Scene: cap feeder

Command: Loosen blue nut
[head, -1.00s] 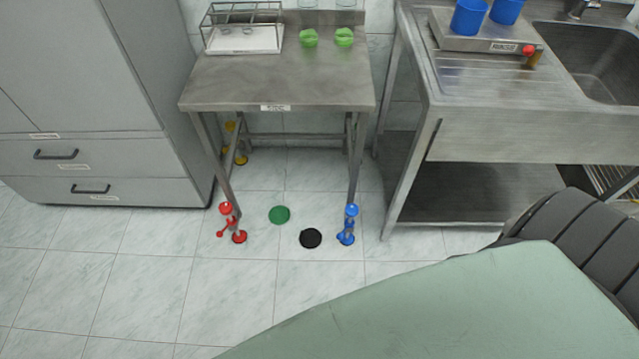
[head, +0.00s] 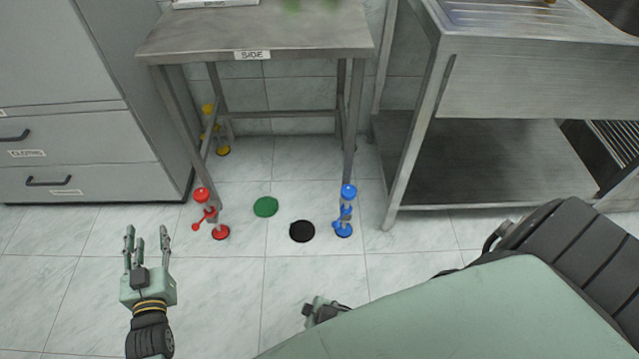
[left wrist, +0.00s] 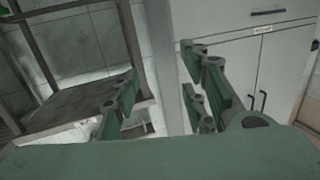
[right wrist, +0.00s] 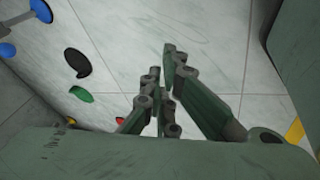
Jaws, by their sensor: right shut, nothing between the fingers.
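The blue fittings sit on the foot of the table's front right leg in the head view: a blue collar (head: 348,191) on top, a blue nut with a small handle (head: 343,212) below it, and a blue foot (head: 343,231) on the floor. Blue parts also show at the upper left of the right wrist view (right wrist: 38,10). My left gripper (head: 147,232) is open and empty, left of the red foot. My right gripper (head: 322,310) is low in the head view, partly hidden by my body; in the right wrist view (right wrist: 163,62) its fingers are together and empty, apart from the blue parts.
A steel table (head: 200,42) stands ahead, with red fittings (head: 207,212) on its front left leg and yellow ones behind. A green disc (head: 265,207) and a black disc (head: 302,231) lie on the floor between. A sink unit (head: 480,190) is close at right; a cabinet (head: 80,155) is left.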

